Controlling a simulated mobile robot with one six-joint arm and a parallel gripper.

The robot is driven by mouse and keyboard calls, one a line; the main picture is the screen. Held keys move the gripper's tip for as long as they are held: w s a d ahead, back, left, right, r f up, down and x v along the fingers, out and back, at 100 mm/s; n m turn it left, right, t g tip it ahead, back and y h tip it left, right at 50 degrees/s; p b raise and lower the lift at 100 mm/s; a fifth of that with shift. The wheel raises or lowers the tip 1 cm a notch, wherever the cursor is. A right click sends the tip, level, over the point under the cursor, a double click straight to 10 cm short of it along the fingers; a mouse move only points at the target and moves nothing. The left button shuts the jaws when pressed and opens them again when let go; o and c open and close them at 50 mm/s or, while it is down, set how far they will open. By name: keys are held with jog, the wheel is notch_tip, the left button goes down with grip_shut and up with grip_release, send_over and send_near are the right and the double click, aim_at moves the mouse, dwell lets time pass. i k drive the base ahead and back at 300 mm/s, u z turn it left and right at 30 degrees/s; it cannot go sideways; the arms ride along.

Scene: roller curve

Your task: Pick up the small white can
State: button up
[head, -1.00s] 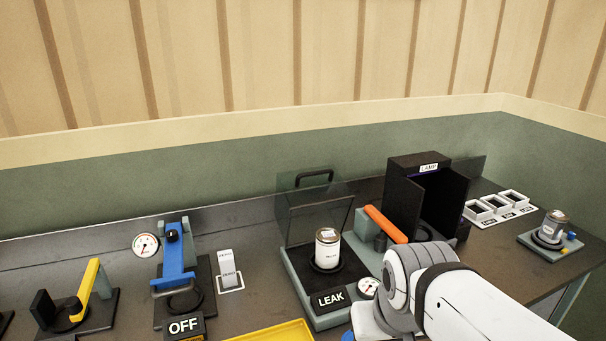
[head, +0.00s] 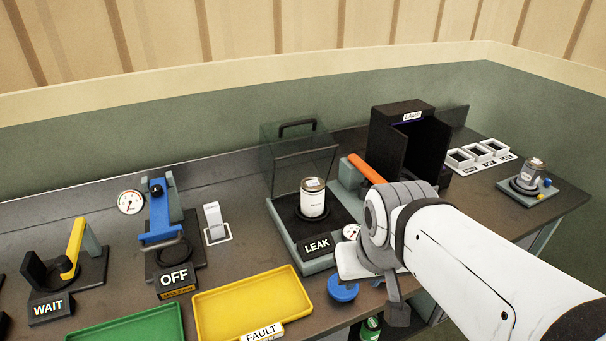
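A small white can (head: 313,203) with a silver lid stands upright on a dark round seat in the station labelled LEAK. A clear hood with a black handle (head: 297,126) is raised behind it. A second can (head: 533,170), greyer and with a label, stands on a small stand at the far right. My arm comes in from the lower right. My gripper (head: 396,305) appears to hang below its wrist, right of and nearer than the LEAK station, apart from the white can. Its fingers are mostly hidden, so I cannot tell their opening.
An orange lever (head: 366,168) and a black LAMP box (head: 402,145) stand right of the LEAK station. A yellow FAULT tray (head: 252,302) and green tray (head: 130,325) lie in front. A blue clamp (head: 158,212) stands left. A blue knob (head: 343,288) sits below the LEAK station.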

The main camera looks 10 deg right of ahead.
aim_at(312, 187)
jog(key=k, duration=1.15)
jog(key=z, duration=0.6)
jog(key=i, duration=1.75)
jog(key=u, duration=0.6)
